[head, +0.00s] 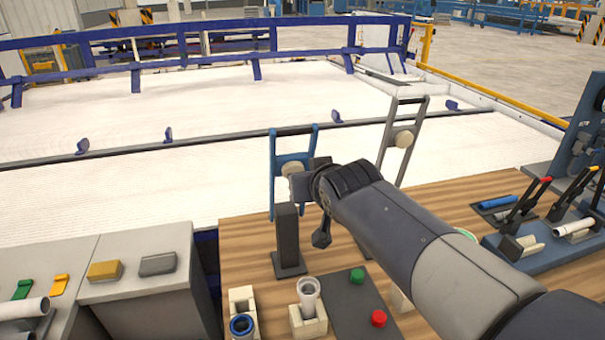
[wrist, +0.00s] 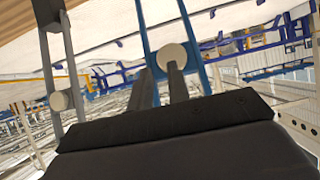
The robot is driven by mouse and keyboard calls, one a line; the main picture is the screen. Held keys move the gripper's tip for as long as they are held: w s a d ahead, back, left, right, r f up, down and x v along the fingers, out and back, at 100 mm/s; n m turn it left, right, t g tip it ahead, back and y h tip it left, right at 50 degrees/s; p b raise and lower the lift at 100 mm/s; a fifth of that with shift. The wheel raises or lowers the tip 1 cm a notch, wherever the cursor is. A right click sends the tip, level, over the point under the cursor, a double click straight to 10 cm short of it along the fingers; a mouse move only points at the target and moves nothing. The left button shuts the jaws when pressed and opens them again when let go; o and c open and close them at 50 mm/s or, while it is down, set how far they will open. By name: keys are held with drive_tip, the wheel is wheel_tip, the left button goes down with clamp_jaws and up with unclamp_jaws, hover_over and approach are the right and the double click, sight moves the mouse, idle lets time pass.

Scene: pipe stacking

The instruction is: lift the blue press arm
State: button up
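The blue press arm (head: 273,168) is an upright blue frame with a round beige knob (head: 290,168) on its crossbar, at the back edge of the wooden table. It also shows in the wrist view as two blue legs (wrist: 191,45) with the knob (wrist: 172,56) between them. My gripper (wrist: 159,72) is close to the knob, with its two dark fingers apart. The right finger overlaps the knob's lower edge in the wrist view; whether it touches is unclear. In the head view my wrist hides the fingertips and part of the frame.
A grey frame with a similar knob (head: 404,139) stands to the right. A black post (head: 288,238) stands in front of the blue arm. Pipe holders (head: 309,319) and a button panel with green and red buttons (head: 378,318) are in front. Levers (head: 524,200) stand at right.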

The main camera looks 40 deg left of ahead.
drive_tip(key=shift+o, duration=0.8)
drive_tip(key=shift+s+d+r, duration=0.15)
drive_tip(key=shift+s+d, duration=0.1)
drive_tip(key=shift+s, duration=0.1)
drive_tip(key=shift+o, duration=0.6)
drive_tip(key=shift+s+a, duration=0.15)
drive_tip(key=shift+a, duration=0.05)
drive_tip(key=o, duration=0.3)
drive_tip(key=shift+s+r, duration=0.1)
drive_tip(key=shift+s, duration=0.1)
drive_tip(key=o, duration=0.5)
drive_tip(key=shift+a, duration=0.3)
drive_tip(key=o, duration=0.7)
drive_tip(key=shift+a, duration=0.1)
drive_tip(key=b+v, duration=0.2)
drive_tip(key=v, duration=0.9)
